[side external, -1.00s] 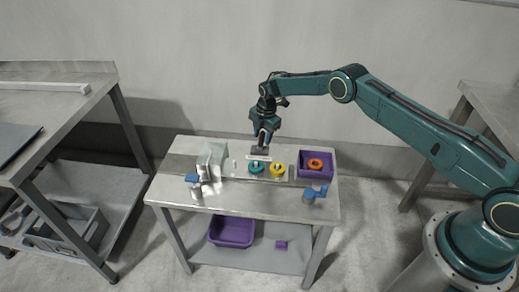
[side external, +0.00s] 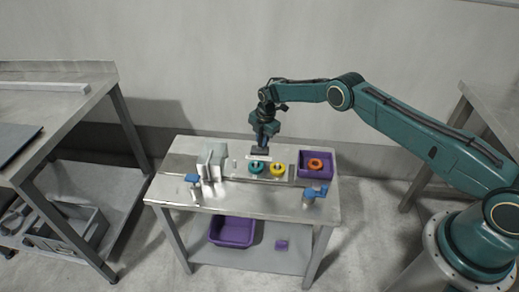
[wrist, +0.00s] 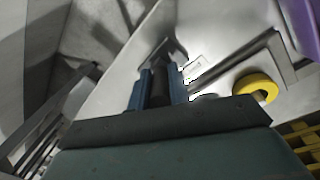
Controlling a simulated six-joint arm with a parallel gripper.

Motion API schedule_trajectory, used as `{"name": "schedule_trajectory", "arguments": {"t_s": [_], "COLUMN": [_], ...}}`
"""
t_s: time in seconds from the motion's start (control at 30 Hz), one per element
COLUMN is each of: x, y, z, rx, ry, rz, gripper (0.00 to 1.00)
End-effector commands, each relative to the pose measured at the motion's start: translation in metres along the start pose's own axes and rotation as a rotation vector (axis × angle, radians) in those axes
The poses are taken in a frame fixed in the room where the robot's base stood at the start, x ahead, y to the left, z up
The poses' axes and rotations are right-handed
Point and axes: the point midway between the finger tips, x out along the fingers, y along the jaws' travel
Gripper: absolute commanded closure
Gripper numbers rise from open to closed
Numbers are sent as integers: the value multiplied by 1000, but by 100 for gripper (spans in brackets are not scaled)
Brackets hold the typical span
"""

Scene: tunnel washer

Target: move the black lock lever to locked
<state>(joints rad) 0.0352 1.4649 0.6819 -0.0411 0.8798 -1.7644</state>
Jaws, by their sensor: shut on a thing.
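My gripper (side external: 263,144) points down at the back of the small steel table, behind the teal ring. In the wrist view its blue fingers (wrist: 158,86) are closed around a dark piece (wrist: 160,92), which I take to be the black lock lever. In the side view a dark block (side external: 260,151) shows right at the fingertips, above a small white label strip. The fingers hide most of the lever, so I cannot tell its exact angle.
A teal ring (side external: 256,167) and a yellow ring (side external: 278,169) sit in front of the gripper. A purple tray (side external: 329,171) holding an orange ring (side external: 315,164) is at right. A pale upright housing (side external: 213,160) stands left. Blue-topped fixtures (side external: 193,178) flank the table front.

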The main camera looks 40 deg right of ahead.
Motion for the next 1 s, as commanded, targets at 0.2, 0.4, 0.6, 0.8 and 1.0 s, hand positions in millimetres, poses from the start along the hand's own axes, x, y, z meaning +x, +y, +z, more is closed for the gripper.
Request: {"name": "schedule_trajectory", "arguments": {"t_s": [0.2,0.4,0.6,0.8,1.0], "x": [0,1,2,4,6], "y": [-1,-3,-7,-10,-14], "z": [2,4,6,9,11], "rx": [0,3,11,19,25], "ry": [11,42,87,137,190], "rz": [14,65,131,205,283], "gripper": [100,100,100,100,100]}}
